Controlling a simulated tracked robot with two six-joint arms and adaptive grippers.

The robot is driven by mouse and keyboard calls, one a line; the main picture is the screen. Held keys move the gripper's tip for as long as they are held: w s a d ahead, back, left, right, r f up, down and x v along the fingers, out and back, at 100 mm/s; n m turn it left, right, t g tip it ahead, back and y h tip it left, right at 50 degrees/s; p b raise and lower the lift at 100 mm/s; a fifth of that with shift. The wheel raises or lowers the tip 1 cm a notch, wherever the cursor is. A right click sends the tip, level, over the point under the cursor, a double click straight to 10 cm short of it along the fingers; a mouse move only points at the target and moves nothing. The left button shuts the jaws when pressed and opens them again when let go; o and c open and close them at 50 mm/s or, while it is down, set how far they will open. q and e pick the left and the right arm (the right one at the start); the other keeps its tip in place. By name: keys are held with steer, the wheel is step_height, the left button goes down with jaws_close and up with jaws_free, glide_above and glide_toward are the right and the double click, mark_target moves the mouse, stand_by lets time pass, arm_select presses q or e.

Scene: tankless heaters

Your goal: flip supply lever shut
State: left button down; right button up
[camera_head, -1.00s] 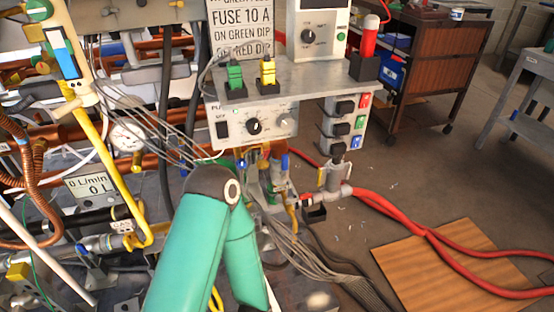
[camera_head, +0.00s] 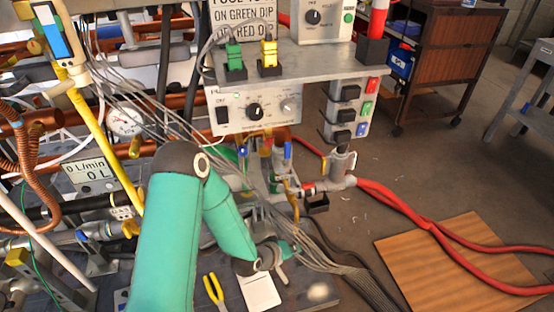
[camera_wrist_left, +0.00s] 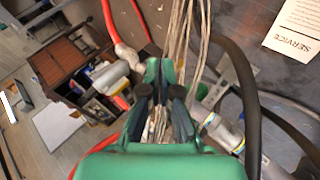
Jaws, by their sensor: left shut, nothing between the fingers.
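My left arm enters from the bottom of the head view, and its left gripper (camera_head: 286,248) is low beside the grey cable bundle, small and partly hidden by the wrist. In the left wrist view its green fingers (camera_wrist_left: 163,95) are together and empty, pointing at the grey cables. A small blue-handled lever (camera_head: 288,151) stands upright on the pipework under the control panel, above and apart from the gripper. Another blue part (camera_head: 242,152) is left of it. I cannot tell which one is the supply lever. My right gripper is out of view.
Red hoses (camera_head: 400,205) run right from a grey fitting (camera_head: 340,165). Loose grey cables (camera_head: 325,255) hang close to the gripper. Yellow-handled pliers (camera_head: 213,290) and a white card (camera_head: 258,292) lie on the bench. A wooden board (camera_head: 450,255) lies on the floor at right.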

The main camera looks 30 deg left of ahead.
arm_select(q)
steer(key=w+a+r+n+t+y+b, duration=0.1)
steer(key=w+a+r+n+t+y, duration=0.1)
steer(key=w+a+r+n+t, duration=0.55)
steer(key=t+y, duration=0.1)
steer(key=y, duration=0.1)
glide_toward(288, 150)
steer(key=s+a, duration=0.2)
steer(key=s, duration=0.1)
steer(key=shift+s+f+n, duration=0.25)
steer(key=shift+f+n, duration=0.05)
steer(key=shift+n, duration=0.05)
steer(key=shift+w+h+b, duration=0.1)
steer(key=shift+h+b, duration=0.2)
steer(key=shift+h, duration=0.1)
steer(key=w, duration=0.9)
steer(key=shift+w+a+b, duration=0.35)
steer(key=shift+w+b, duration=0.05)
steer(key=shift+a, duration=0.2)
